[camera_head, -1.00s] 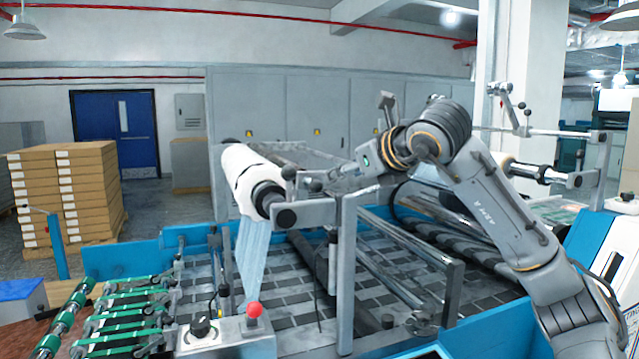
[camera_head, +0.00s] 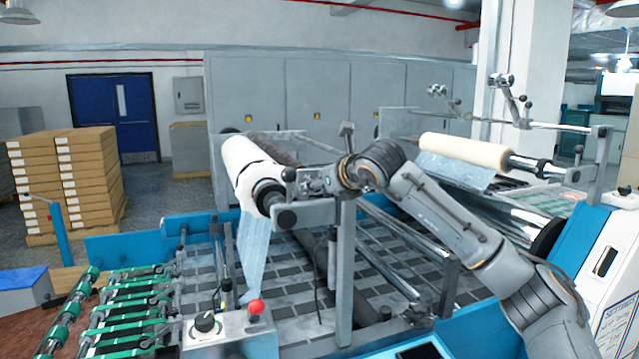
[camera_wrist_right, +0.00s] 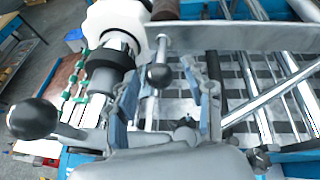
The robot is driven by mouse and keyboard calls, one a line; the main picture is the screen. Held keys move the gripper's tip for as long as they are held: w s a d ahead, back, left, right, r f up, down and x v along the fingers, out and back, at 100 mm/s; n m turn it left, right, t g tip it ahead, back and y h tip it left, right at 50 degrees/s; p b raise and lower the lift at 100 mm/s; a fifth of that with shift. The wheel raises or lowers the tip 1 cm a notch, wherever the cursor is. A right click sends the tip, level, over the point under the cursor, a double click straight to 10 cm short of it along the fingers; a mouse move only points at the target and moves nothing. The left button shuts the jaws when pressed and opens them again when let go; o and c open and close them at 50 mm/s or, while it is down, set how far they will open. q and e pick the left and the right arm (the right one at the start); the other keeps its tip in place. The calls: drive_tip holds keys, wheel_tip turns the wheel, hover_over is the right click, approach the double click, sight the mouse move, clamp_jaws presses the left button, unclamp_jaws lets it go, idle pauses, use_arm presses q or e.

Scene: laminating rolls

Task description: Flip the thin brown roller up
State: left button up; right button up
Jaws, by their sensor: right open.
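A thin dark brown roller (camera_head: 274,149) lies behind the thick white film roll (camera_head: 243,163) in the head view, partly hidden by it. In the right wrist view a piece of a brown roller (camera_wrist_right: 166,9) shows at the top edge. My right gripper (camera_head: 314,184) is at the roller's end bracket, close to a lever with a black ball knob (camera_head: 288,174). In the right wrist view my right gripper (camera_wrist_right: 167,95) is open, and a black ball knob (camera_wrist_right: 159,76) on a metal rod stands between its fingers. Contact cannot be told. My left gripper is not in view.
A cream roll (camera_head: 465,150) sits on a shaft to the right. A grey upright post (camera_head: 346,270) stands below my right gripper. A control box with a red button (camera_head: 255,307) is in front. Another large black knob (camera_wrist_right: 32,118) is at left in the wrist view.

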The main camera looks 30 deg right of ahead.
clamp_jaws()
wheel_tip(320, 180, up, 8)
drive_tip(key=d+m+y, duration=0.2)
drive_tip(key=shift+s+r+m+t+p, duration=0.25)
drive_tip(key=shift+m+t+p, duration=0.15)
drive_tip(key=shift+c, duration=0.7)
unclamp_jaws()
drive_tip(key=shift+o, duration=0.7)
drive_tip(key=shift+f, duration=0.1)
drive_tip(key=v, duration=1.2)
